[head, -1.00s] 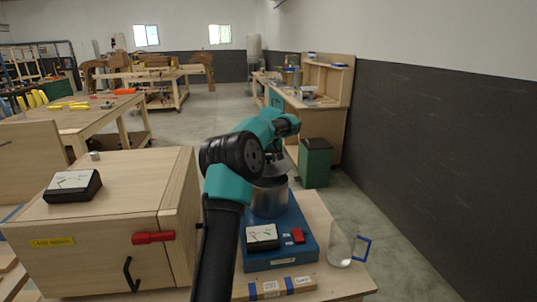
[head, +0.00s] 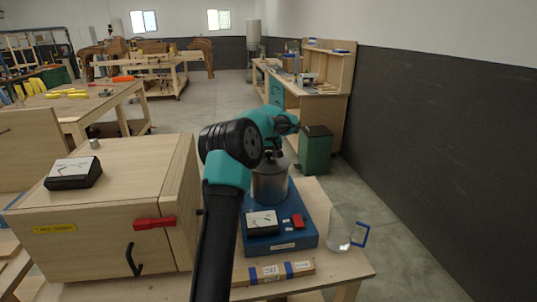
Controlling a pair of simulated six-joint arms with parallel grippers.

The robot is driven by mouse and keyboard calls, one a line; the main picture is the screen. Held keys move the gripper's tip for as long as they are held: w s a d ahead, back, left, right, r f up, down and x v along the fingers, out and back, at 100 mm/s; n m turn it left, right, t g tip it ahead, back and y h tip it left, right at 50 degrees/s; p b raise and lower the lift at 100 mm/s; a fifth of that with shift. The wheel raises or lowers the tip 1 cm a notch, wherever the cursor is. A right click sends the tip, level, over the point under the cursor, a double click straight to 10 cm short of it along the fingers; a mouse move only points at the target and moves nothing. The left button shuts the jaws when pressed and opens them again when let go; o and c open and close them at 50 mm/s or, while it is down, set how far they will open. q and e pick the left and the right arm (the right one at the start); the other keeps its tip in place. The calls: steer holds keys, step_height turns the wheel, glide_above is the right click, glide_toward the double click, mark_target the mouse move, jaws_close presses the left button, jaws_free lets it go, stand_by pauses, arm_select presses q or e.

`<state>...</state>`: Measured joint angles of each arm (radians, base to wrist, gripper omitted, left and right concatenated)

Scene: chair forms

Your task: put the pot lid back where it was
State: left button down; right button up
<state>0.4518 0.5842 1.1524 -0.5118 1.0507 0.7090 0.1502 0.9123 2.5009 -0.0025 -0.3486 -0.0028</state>
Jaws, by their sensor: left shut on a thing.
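A metal pot (head: 270,187) stands on a blue base unit (head: 281,238) with a dial meter and a red switch on its front. A grey lid (head: 272,168) is at the pot's mouth, partly hidden by my arm. It looks level and on or very close to the rim. My left gripper (head: 275,156) is shut on the lid's top, right above the pot. The fingertips and the grip on the knob are mostly hidden behind the teal and black wrist. My right gripper is not in view.
A clear jug (head: 340,229) with a blue handle stands right of the base unit. A wooden strip (head: 273,271) with blue bands lies in front. A wooden cabinet (head: 100,225) with a red latch and a black meter (head: 73,173) on top stands left. A green bin (head: 315,152) is behind.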

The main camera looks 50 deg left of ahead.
arm_select(q)
steer(key=shift+f, duration=0.55)
steer(key=c, duration=0.7)
jaws_free()
steer(key=v, duration=1.7)
steer(key=shift+s+r, duration=0.1)
steer(key=shift+r, duration=0.05)
